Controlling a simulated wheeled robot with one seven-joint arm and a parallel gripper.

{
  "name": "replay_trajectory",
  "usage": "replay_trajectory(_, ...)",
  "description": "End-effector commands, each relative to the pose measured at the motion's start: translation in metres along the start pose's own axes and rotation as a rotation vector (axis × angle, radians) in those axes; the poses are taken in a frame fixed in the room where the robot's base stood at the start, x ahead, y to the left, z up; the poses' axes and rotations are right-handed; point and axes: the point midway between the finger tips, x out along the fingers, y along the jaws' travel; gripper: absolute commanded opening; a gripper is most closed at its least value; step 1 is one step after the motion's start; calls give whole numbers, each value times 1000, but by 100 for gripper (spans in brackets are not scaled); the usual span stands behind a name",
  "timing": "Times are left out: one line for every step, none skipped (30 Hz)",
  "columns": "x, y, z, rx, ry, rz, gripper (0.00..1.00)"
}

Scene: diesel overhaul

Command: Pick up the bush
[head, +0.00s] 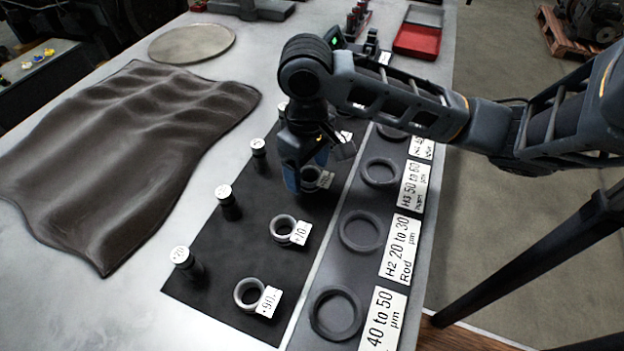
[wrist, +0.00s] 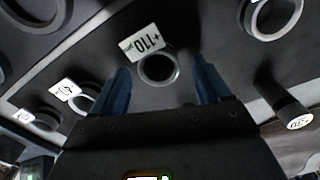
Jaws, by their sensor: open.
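Several short grey ring-shaped bushes with white tags stand in a row on the black mat (head: 228,270). One bush (head: 311,174) is partly hidden behind my gripper (head: 305,181). In the wrist view a bush (wrist: 175,77) with a tag reading +110 (wrist: 145,42) shows between the blue fingers of my open gripper (wrist: 160,66). A finger is on each side of it with a visible gap, and nothing is held. I cannot tell how far down the fingers reach. Nearer in the head view stand a bush tagged +70 (head: 278,226) and one tagged +90 (head: 247,292).
Dark pins with pale tops, such as this one (head: 226,196), stand left of the bushes. On the right, ring-shaped holders (head: 333,334) lie beside labelled cards (head: 400,248). A rumpled dark cloth (head: 110,150) covers the left; a round plate (head: 192,60) and red tray (head: 416,42) lie farther back.

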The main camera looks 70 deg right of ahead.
Motion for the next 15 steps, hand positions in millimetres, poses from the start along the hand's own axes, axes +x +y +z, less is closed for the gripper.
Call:
replay_trajectory(7,1,0,1,-1,1,76)
replay_trajectory(10,1,0,0,-1,1,76)
replay_trajectory(13,0,0,0,-1,0,76)
replay_trajectory(14,1,0,1,0,0,76)
replay_trajectory(15,1,0,1,0,0,76)
replay_trajectory(16,1,0,1,1,0,76)
replay_trajectory(16,1,0,0,1,0,76)
replay_trajectory(16,1,0,0,1,0,76)
replay_trajectory(16,0,0,0,1,0,76)
replay_trajectory(16,0,0,0,1,0,76)
replay_trajectory(16,0,0,0,1,0,76)
replay_trajectory(16,0,0,0,1,0,75)
replay_trajectory(16,0,0,0,1,0,73)
replay_trajectory(16,0,0,0,1,0,70)
replay_trajectory(16,0,0,0,1,0,66)
